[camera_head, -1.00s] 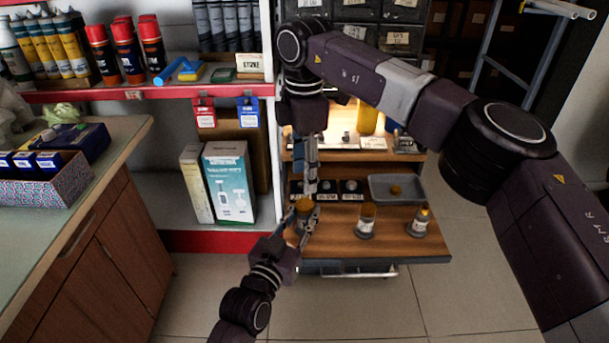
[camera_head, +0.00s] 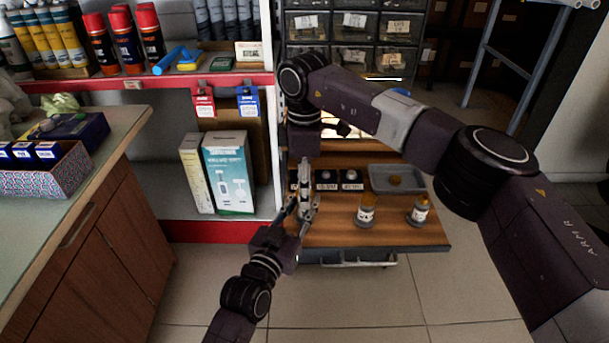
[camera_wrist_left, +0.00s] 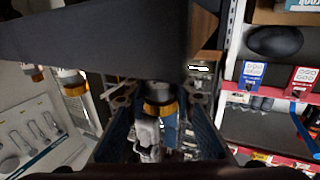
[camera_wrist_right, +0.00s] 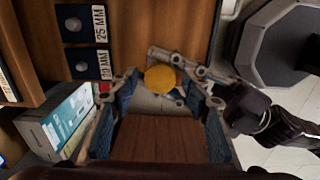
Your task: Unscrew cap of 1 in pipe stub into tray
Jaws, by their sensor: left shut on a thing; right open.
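My left gripper (camera_head: 303,217) is shut on a grey pipe stub with a brass-coloured cap (camera_wrist_right: 160,78), at the left end of the wooden cart top. The stub also shows between the fingers in the left wrist view (camera_wrist_left: 160,93). My right gripper (camera_head: 306,188) points down directly above this stub; its open fingers are on either side of the cap in the right wrist view. Contact cannot be told.
A shelf with boxes (camera_head: 229,178) is to the left.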

